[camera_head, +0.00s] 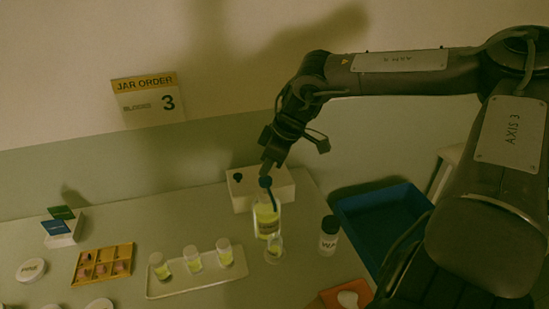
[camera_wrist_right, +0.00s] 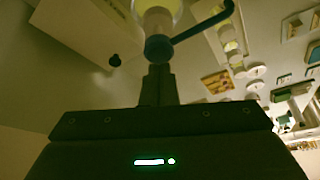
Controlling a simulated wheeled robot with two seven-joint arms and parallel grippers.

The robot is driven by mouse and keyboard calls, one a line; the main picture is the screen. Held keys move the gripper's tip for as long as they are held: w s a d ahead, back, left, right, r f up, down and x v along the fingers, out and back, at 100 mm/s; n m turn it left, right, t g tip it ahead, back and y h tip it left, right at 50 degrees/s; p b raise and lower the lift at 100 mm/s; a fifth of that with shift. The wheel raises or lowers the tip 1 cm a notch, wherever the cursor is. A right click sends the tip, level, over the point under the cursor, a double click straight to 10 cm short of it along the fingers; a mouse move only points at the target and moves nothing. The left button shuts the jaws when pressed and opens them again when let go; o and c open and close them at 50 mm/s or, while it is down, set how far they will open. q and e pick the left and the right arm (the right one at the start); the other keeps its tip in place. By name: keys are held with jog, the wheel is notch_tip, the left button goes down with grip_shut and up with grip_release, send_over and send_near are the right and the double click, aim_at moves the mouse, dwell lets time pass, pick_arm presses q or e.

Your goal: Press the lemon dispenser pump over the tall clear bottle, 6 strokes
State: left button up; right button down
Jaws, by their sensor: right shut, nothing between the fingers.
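The lemon dispenser (camera_head: 266,217) is a clear bottle of yellow liquid with a dark blue pump head (camera_head: 265,182) and a spout reaching out to one side. A small clear bottle (camera_head: 274,250) stands close in front of it, under the spout side; its fill is hard to tell. My right gripper (camera_head: 268,165) is shut and empty, its tips right above the pump head. In the right wrist view the closed fingers (camera_wrist_right: 158,84) meet the blue pump head (camera_wrist_right: 158,48); whether they touch is unclear. My left gripper is out of view.
A white tray (camera_head: 190,287) holds three jars with yellow liquid. A white box (camera_head: 240,203) stands behind the dispenser. A dark-capped bottle (camera_head: 328,240) and a blue bin (camera_head: 385,212) are to the right. A yellow sectioned box (camera_head: 102,251) lies left.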

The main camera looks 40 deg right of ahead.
jog(key=shift+s+f+b, duration=0.1)
jog(key=shift+f+b, duration=0.75)
jog(key=shift+f, duration=0.45)
jog(key=shift+r, duration=0.1)
jog(key=shift+r+p, duration=1.15)
jog(key=shift+r, duration=0.2)
jog(key=shift+f, duration=0.15)
